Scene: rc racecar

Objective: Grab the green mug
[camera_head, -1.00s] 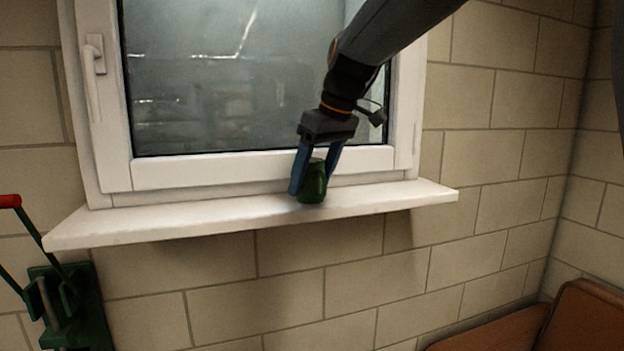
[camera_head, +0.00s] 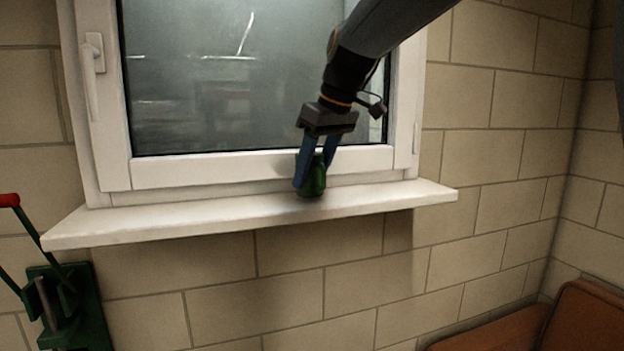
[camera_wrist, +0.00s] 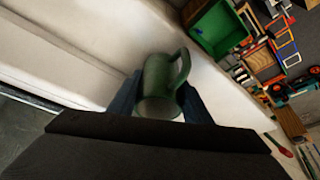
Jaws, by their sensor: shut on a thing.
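The green mug (camera_head: 314,180) is at the white window sill (camera_head: 210,218), right of the sill's middle. My gripper (camera_head: 308,182) reaches down from the upper right, and its blue fingers are shut on the mug. In the wrist view the mug (camera_wrist: 158,85) sits between the two blue fingers (camera_wrist: 158,98), with its handle pointing up and to the right. The mug is close to the sill surface; I cannot tell whether its base touches the sill. The fingers hide part of its sides.
The closed window (camera_head: 240,85) with a white frame stands right behind the sill. A green device with a red-tipped lever (camera_head: 62,300) is at lower left. A brown seat-like surface (camera_head: 575,320) is at lower right. The wrist view shows a green box (camera_wrist: 220,28) and assorted items below.

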